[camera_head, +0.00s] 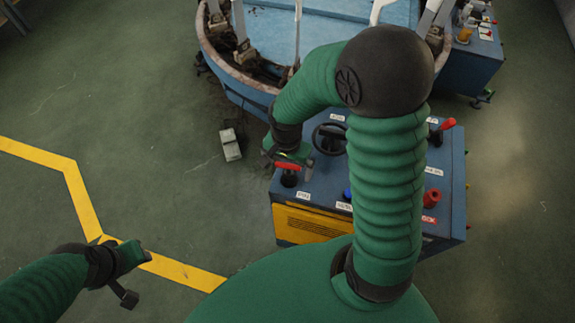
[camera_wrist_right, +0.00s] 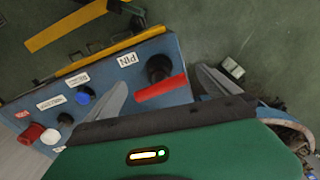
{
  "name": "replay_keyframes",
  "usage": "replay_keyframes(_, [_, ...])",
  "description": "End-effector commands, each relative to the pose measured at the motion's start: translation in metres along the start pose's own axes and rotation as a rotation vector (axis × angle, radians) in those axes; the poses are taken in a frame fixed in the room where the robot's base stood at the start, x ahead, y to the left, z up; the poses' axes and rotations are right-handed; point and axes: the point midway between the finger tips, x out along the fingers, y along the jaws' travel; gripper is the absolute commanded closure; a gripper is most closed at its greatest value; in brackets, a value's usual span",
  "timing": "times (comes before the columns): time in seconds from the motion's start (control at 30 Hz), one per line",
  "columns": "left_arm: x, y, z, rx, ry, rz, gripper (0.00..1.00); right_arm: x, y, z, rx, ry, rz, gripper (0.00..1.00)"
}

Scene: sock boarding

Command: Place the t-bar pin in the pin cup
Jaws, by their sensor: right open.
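The t-bar pin (camera_wrist_right: 161,88) shows as a red bar between the fingers of my right gripper (camera_wrist_right: 160,77) in the right wrist view. The black pin cup (camera_wrist_right: 158,67) is right beside the bar, on the blue console by the PIN label. In the head view the red bar (camera_head: 288,165) appears just above the cup (camera_head: 289,179), partly covered by my right gripper (camera_head: 292,168). My right gripper is open, with a gap on each side of the bar. The pin's shaft is hidden, so its seating in the cup is unclear. My left gripper (camera_head: 132,273) is far left, away from the console.
The blue console (camera_head: 318,185) also carries a black handwheel (camera_head: 329,139), a red lever (camera_head: 447,124), a red knob (camera_head: 432,197) and a blue button (camera_head: 347,194). A large blue round machine (camera_head: 240,83) stands behind it. A grey block (camera_head: 230,145) lies on the floor to the left.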

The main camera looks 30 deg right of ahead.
Motion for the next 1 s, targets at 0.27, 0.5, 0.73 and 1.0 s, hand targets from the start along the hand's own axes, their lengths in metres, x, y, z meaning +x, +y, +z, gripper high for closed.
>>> replay_keyframes(0.27, [-0.009,0.000,-0.002,0.000,0.000,0.000,0.64,-0.059,-0.001,-0.001,0.001,0.006,-0.006,0.00])
replay_keyframes(0.5, [-0.013,0.000,-0.003,0.000,0.000,0.000,0.64,-0.109,-0.001,-0.001,0.000,0.002,-0.003,0.00])
replay_keyframes(0.73, [-0.013,0.000,-0.003,0.000,0.000,0.000,0.64,-0.102,0.002,0.018,-0.288,0.036,-0.047,0.00])
replay_keyframes(1.0, [-0.013,0.000,-0.003,0.000,0.000,0.000,0.64,-0.071,0.012,0.054,-0.953,0.181,-0.129,0.00])
